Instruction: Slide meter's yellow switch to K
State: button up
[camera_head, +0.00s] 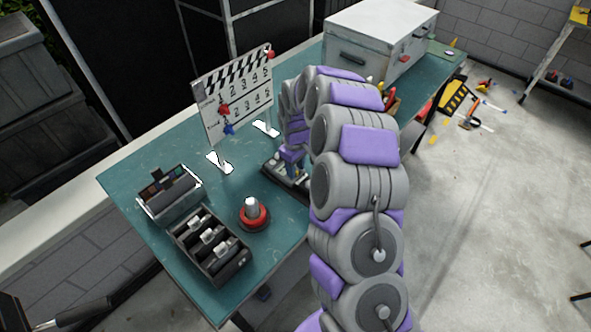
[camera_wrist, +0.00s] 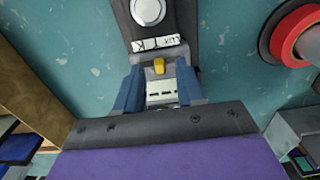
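The meter (camera_wrist: 201,25) is a dark device on the teal table, with a round silver-white dial or knob and a pale strip of letters (camera_wrist: 156,43) that appears inverted in the wrist view. Its small yellow switch (camera_wrist: 159,66) shows just below that strip. My gripper (camera_wrist: 159,74) is open, with one blue finger on each side of the switch and gaps between. Whether a finger touches it I cannot tell. In the head view the meter (camera_head: 271,170) is partly hidden by my gripper (camera_head: 291,173) and arm, and the switch cannot be made out.
A red-ringed button (camera_head: 254,213), a black tray with several pieces (camera_head: 233,265) and a dark box (camera_head: 172,200) stand left of the meter on the table (camera_head: 130,170). A calendar-like board (camera_head: 236,90) stands behind. A white case (camera_head: 385,35) is at the far end.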

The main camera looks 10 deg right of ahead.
jog(key=shift+f, duration=0.4)
grip_shut()
dwell(1.3)
